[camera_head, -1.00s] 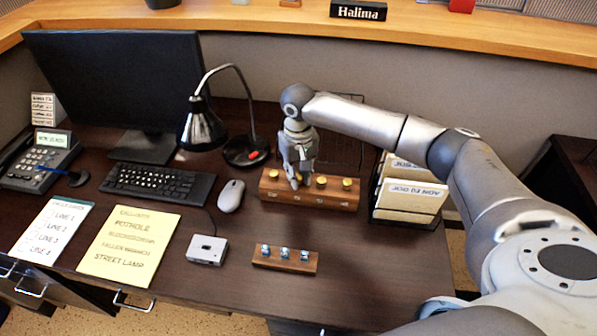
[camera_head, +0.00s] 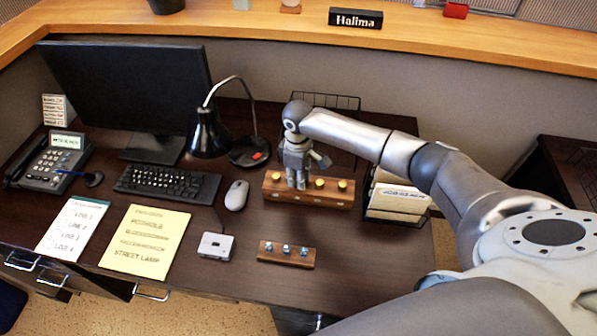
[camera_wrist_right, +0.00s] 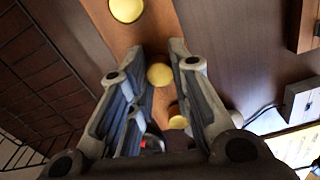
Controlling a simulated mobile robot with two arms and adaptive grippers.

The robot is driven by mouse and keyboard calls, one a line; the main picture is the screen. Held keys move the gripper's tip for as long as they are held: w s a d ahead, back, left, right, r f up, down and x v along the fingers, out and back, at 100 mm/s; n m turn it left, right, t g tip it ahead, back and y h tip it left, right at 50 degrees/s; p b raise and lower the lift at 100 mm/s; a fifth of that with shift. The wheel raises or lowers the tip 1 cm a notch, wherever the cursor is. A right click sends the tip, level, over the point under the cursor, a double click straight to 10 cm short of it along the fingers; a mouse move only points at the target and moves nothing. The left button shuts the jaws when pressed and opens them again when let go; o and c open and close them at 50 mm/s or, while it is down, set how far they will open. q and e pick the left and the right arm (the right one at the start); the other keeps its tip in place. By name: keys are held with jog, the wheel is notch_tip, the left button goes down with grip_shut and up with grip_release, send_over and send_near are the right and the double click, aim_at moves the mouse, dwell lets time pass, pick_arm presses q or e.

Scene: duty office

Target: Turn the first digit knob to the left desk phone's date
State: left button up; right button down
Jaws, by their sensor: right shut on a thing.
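A wooden block (camera_head: 333,201) with a row of yellow knobs lies on the desk. My right gripper (camera_head: 296,186) points down onto it and is shut on a yellow knob (camera_wrist_right: 160,75), the second from the left in the head view. The leftmost knob (camera_head: 277,177) is just left of the fingers. Two more knobs, the third (camera_head: 319,183) and the fourth (camera_head: 342,185), stand to the right. The desk phone (camera_head: 50,162) is at the far left; its lit display (camera_head: 67,141) is too small to read surely. My left gripper is not in view.
A black lamp (camera_head: 210,135) and wire rack (camera_head: 330,101) stand behind the block, a folder holder (camera_head: 397,200) at its right. A small block with several blue-grey knobs (camera_head: 287,262), a grey device (camera_head: 215,246) and a mouse (camera_head: 236,195) lie nearby.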

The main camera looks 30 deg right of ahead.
jog(key=shift+n+p, duration=0.35)
jog(key=shift+n, duration=0.75)
jog(key=c, duration=1.3)
grip_release()
jog(key=shift+r, duration=0.2)
notch_tip(320, 180, up, 12)
jog(key=shift+f, duration=0.2)
